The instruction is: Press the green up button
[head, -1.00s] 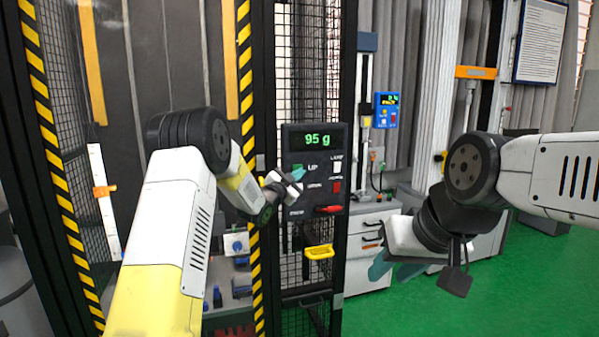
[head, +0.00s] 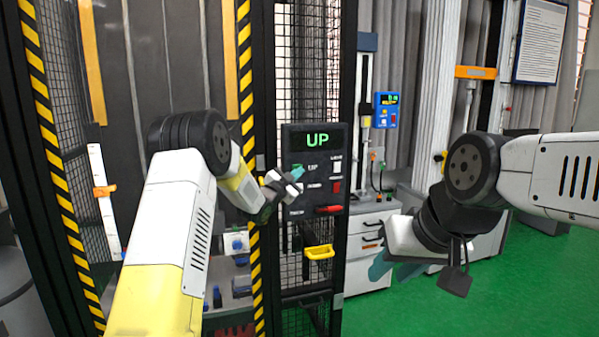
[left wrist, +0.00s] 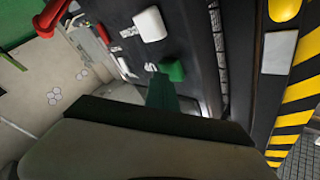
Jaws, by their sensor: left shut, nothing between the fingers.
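The control panel (head: 315,198) is dark and upright, and its display (head: 317,139) reads "UP" in green letters. The green up button (left wrist: 173,70) shows in the left wrist view, with the teal fingertips (left wrist: 163,92) of my left gripper right at its edge. They look to be touching it, but the exact contact is hard to tell. In the head view my left gripper (head: 297,173) is shut and empty in front of the panel's upper left part. My right gripper (head: 390,269) hangs at the right, away from the panel, its fingers partly hidden.
The panel also bears a white button (left wrist: 150,24) and a red handle (head: 329,209). A yellow tray (head: 319,252) sits below it. A yellow-black striped post (head: 246,90) stands just left of the panel. The green floor (head: 480,300) at right is free.

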